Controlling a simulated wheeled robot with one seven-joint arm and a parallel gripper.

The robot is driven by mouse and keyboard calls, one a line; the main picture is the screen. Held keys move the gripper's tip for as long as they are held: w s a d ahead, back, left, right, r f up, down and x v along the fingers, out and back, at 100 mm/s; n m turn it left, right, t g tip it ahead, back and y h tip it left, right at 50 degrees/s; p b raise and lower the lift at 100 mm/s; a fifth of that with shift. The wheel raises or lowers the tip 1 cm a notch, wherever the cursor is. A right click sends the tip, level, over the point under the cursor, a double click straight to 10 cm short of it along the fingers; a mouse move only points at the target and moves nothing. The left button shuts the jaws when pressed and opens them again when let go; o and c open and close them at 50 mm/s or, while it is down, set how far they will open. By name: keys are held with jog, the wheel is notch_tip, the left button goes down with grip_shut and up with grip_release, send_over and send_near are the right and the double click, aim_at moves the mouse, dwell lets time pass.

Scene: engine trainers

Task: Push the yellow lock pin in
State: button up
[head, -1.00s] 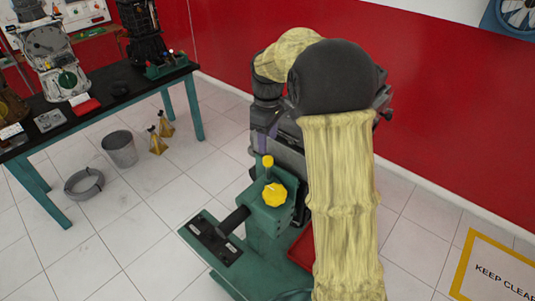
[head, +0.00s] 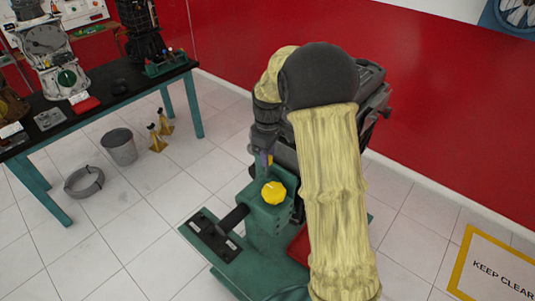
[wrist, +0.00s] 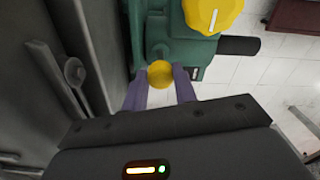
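The yellow lock pin shows as a round yellow knob (wrist: 160,73) on the green engine stand (wrist: 192,52) in the wrist view. In the head view, only a sliver of the lock pin (head: 269,159) shows past my gripper. My gripper (wrist: 160,82) has its two purple fingers one on each side of the knob, with a gap between them about as wide as the knob. I cannot tell whether the fingers press on it. In the head view my gripper (head: 263,155) is low over the stand's head, and my arm hides much of what lies behind.
A larger yellow hand knob (head: 273,192) sits beside the pin, also in the wrist view (wrist: 212,12). A dark handle (head: 234,219) sticks out from the stand. Dark machinery stands close to the fingers.

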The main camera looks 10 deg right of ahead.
jog(key=shift+a+f+b, duration=0.15)
jog(key=shift+f+b, duration=1.1)
jog(key=shift+f, duration=1)
grip_shut()
jog(key=o, duration=0.8)
grip_release()
jog(key=shift+o, duration=1.2)
jog(key=shift+w+a, duration=0.1)
jog(key=shift+a, duration=0.05)
jog(key=shift+w+d+r, duration=0.1)
jog(key=shift+d, duration=0.15)
jog(key=shift+r, duration=0.1)
